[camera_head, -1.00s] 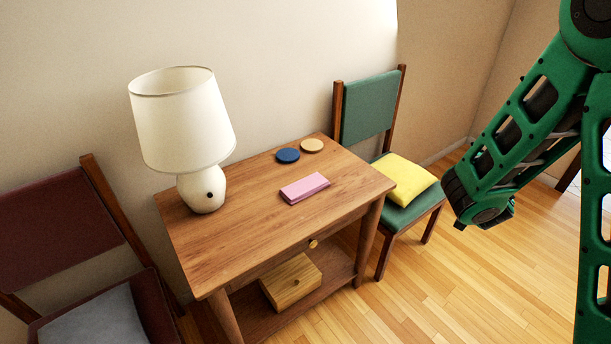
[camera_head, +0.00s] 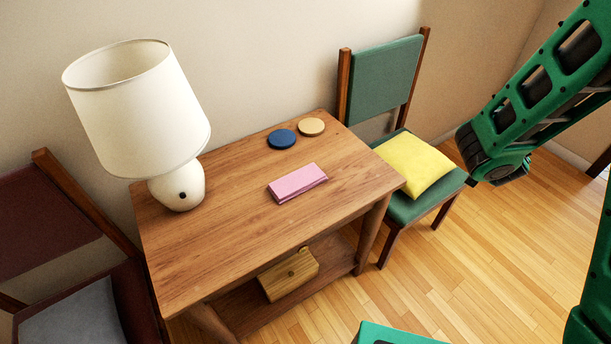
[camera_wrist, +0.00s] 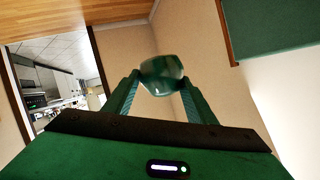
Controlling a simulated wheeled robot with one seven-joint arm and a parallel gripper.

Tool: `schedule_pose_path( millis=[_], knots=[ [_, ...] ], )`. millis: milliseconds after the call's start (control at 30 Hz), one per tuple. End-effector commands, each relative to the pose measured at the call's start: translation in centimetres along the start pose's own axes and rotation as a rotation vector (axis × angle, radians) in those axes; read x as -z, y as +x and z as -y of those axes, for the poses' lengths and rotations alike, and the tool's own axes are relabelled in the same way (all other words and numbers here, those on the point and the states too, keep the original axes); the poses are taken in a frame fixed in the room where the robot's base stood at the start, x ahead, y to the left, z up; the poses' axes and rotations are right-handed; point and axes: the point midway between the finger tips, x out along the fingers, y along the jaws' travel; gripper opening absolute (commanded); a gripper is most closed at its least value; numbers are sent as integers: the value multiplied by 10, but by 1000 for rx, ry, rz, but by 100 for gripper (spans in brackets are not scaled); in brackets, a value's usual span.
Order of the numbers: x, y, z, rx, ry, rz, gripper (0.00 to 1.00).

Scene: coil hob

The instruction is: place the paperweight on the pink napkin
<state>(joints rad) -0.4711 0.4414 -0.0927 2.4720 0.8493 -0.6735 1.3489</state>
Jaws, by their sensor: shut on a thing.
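The pink napkin (camera_head: 298,182) lies folded on the wooden side table (camera_head: 222,245), right of the lamp and near the table's middle. Nothing rests on it. My gripper (camera_wrist: 161,88) shows in the wrist view, with its two green fingers shut on a dark green, glossy, rounded paperweight (camera_wrist: 162,73). The paperweight is held in the air, clear of any surface. In the head view the paperweight and fingertips cannot be made out, so their distance from the napkin cannot be told.
A white lamp (camera_head: 178,186) stands on the table's left end. A blue coaster (camera_head: 282,139) and a tan coaster (camera_head: 311,127) lie behind the napkin. A wooden box (camera_head: 289,275) sits on the lower shelf. A green chair (camera_head: 385,75) with a yellow cushion (camera_head: 414,165) stands right; a dark red chair (camera_head: 45,225) stands left.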

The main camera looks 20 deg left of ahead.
Motion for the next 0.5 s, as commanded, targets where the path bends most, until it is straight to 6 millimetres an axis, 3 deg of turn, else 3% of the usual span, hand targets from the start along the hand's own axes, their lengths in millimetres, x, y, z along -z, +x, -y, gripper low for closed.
schedule_pose_path(
  millis=[167, 267, 500],
  knots=[
    [-4, -2, 7, 13, -5, 4, 15],
    [-16, -10, 24, 44, -20, 18, 15],
    [-81, -58, 105, 214, -98, 96, 15]
  ],
)
